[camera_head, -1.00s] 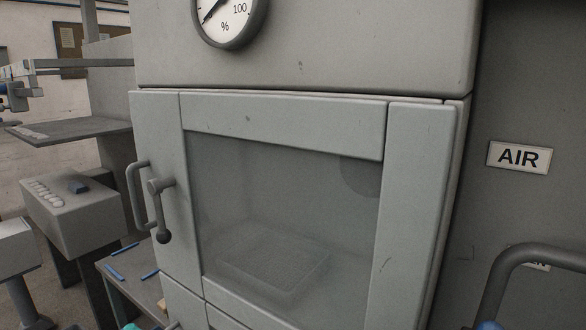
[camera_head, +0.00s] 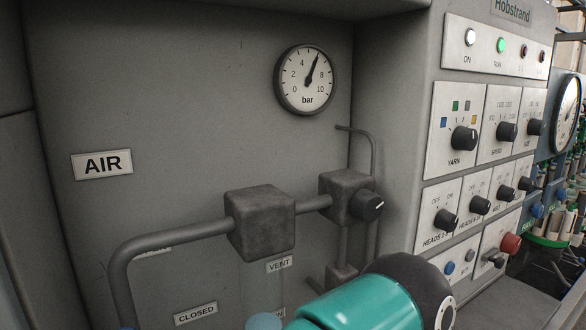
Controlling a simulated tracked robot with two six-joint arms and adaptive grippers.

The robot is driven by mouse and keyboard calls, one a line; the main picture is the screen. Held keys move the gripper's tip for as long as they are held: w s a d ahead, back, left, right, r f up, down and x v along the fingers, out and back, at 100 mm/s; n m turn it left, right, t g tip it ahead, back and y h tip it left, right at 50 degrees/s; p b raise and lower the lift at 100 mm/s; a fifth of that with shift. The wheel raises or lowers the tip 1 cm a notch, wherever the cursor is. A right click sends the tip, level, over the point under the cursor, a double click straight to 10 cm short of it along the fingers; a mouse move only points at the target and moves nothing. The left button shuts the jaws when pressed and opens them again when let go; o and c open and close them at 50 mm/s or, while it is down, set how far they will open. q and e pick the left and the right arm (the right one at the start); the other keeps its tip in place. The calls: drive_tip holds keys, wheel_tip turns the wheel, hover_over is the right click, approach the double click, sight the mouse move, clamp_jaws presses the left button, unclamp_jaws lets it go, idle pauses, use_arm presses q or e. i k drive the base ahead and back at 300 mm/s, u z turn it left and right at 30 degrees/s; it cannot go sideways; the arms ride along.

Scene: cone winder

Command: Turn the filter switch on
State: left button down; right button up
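I cannot make out a label reading filter on any switch. A row of black rotary switches with OFF and ON marks is on the control panel (camera_head: 425,235) at the right. The two nearest, a heads switch (camera_head: 446,220) and a second heads switch (camera_head: 481,205), have partly readable labels. Beyond them are a third switch (camera_head: 506,193) and a fourth switch (camera_head: 526,183), whose labels are too small to read. Neither gripper is in view; a teal and dark part of my arm covers the bottom middle, in front of the panel's lower left.
Above are the yarn knob (camera_head: 464,139) and speed knob (camera_head: 507,131). A red button (camera_head: 510,243) is low on the panel. Left of it, air pipework with a grey block (camera_head: 260,222), a black valve knob (camera_head: 367,205) and a bar gauge (camera_head: 306,79) stands out from the wall.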

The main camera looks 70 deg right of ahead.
sight(526, 184)
drive_tip(key=k, duration=2.15)
drive_tip(key=z, duration=1.25)
drive_tip(key=i, duration=0.15)
drive_tip(key=z, duration=2.3)
drive_tip(key=i, duration=1)
drive_tip(key=u, duration=0.45)
